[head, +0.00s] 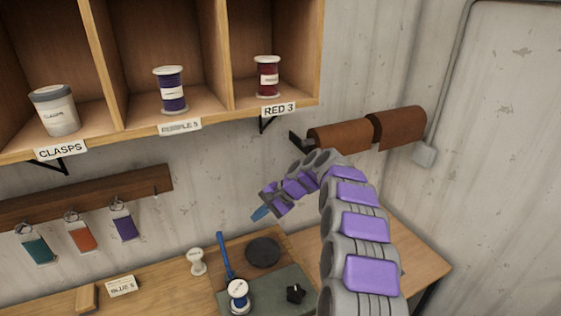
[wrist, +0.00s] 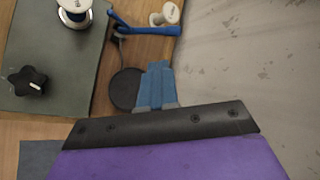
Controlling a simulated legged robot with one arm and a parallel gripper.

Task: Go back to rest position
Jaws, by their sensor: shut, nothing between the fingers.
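My arm, grey with purple panels, reaches up over the right part of the workbench in the head view. My gripper (head: 261,213) has blue fingers and points down to the left, in front of the wall and above the bench. In the wrist view my gripper (wrist: 157,75) shows its blue fingers together, with nothing between them. Below it in that view lies a round black disc (wrist: 125,89); the fingers seem clear of it.
The wooden bench (head: 170,301) carries a green mat (head: 268,291), a blue-wound spool (head: 238,295), a black star knob (head: 295,293), a blue-handled tool (head: 224,256) and a white spool (head: 197,262). Above are a cubby shelf (head: 215,119), a tag rail (head: 90,193) and brown leather rolls (head: 398,128).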

